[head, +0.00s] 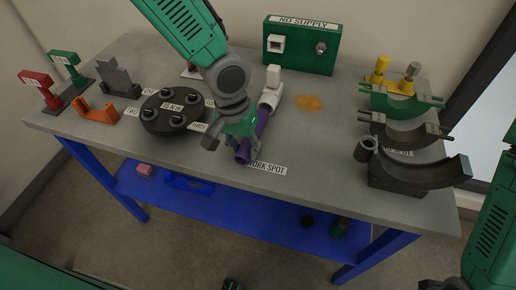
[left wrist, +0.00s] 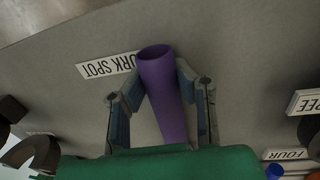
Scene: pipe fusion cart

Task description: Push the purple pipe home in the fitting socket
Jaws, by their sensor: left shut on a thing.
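The purple pipe (head: 243,153) slants over the grey bench top by the work spot label. My left gripper (head: 238,136) is shut on it, with one finger on each side. In the left wrist view the pipe (left wrist: 165,95) runs between the two fingers (left wrist: 162,100), its open near end facing the camera. The white fitting (head: 270,92) stands at the pipe's far end, with its upright branch pointing up. The pipe's far end appears to meet the fitting socket, but my gripper partly covers the pipe and I cannot tell how deep it sits.
A black round turntable (head: 173,112) with knobs is just left of my gripper. A green no-supply panel (head: 302,48) stands behind the fitting. Curved clamp parts (head: 415,170) occupy the right side. An orange patch (head: 310,103) marks the bench right of the fitting.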

